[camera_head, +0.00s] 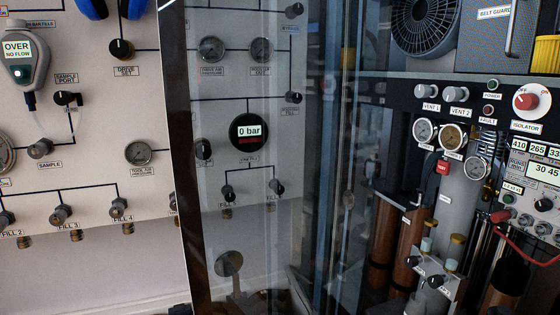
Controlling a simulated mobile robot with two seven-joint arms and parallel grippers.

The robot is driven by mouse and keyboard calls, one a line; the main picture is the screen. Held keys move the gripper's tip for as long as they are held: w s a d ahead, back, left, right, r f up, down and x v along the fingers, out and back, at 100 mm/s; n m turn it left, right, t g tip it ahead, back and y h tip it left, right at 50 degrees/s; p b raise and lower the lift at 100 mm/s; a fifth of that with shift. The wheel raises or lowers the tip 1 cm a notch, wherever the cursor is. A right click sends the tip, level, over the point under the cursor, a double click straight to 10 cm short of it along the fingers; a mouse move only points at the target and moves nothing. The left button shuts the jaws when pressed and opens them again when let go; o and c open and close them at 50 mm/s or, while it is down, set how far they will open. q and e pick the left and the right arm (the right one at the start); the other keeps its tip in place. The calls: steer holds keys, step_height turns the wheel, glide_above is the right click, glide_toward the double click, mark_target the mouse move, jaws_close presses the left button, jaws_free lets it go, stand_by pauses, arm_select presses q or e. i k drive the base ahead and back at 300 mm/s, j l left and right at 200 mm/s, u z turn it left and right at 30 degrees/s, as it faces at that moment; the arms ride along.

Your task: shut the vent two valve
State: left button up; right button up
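The vent two valve (457,95) is a pale round knob on the dark strip of the machine at the right. The label "VENT 2" sits just below it. A matching knob, the vent one valve (426,92), is beside it on the left with the label "VENT 1". The knobs are too small in view to tell whether either is turned open or shut. Neither of my grippers is in view, and nothing touches the knobs.
A clear panel (243,185) with a dark edge stands left of the machine, with gauges behind it. Gauges (424,131) sit below the vent knobs. A red isolator switch (526,101) is to their right. A red cable (525,243) hangs at lower right.

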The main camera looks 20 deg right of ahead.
mark_target(450, 93)
steer(key=l+z, duration=0.1)
steer(key=z, duration=0.8)
steer(key=i+l+z, duration=0.1)
steer(key=z, duration=0.35)
